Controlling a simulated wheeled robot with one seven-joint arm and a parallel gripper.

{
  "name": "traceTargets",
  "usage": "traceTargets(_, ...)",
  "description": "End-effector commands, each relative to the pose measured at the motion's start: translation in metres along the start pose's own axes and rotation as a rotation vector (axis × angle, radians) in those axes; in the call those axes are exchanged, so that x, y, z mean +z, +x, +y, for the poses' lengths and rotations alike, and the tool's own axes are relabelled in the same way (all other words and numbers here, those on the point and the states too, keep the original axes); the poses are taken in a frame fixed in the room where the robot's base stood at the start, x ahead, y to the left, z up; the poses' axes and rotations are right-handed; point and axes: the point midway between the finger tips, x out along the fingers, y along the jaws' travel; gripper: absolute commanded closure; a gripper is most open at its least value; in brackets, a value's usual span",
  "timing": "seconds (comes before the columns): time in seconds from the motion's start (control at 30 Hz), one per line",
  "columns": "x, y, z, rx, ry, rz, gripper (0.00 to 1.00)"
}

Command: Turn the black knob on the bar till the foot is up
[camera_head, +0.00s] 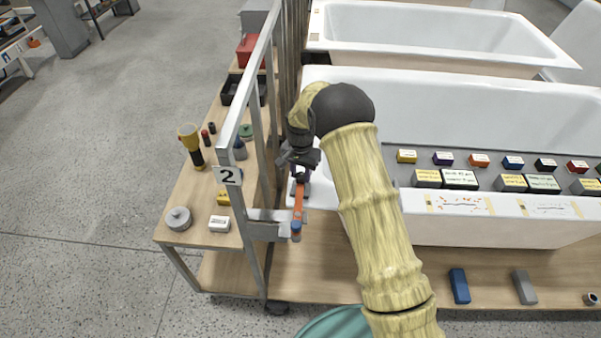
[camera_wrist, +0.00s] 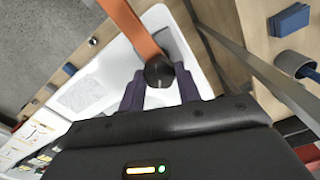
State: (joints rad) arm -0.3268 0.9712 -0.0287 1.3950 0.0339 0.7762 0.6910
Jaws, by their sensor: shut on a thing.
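The black knob (camera_wrist: 159,72) sits at the end of an orange bar (camera_wrist: 135,28) in the wrist view. My gripper (camera_wrist: 159,86) is shut on the knob, with one dark finger on each side of it. In the head view my gripper (camera_head: 300,168) is at the upper end of the orange bar (camera_head: 298,205), beside the metal frame marked 2 and the tub's near left corner. The knob is mostly hidden there by my gripper. A blue piece (camera_head: 296,227) shows at the bar's lower end. I cannot tell which part is the foot.
A metal frame (camera_head: 252,185) stands close left of my gripper. Behind it a wooden bench (camera_head: 195,205) holds a flashlight (camera_head: 190,143), a grey round pot (camera_head: 178,218) and small boxes. A white tub shell (camera_head: 470,225) with labelled blocks is at the right.

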Motion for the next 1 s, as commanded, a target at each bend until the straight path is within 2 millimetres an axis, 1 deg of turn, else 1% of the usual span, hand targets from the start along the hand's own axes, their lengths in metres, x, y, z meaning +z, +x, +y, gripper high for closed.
traceTargets(1.0, -0.001, -0.0025, -0.0015, -0.003, -0.963, 0.005, 0.9)
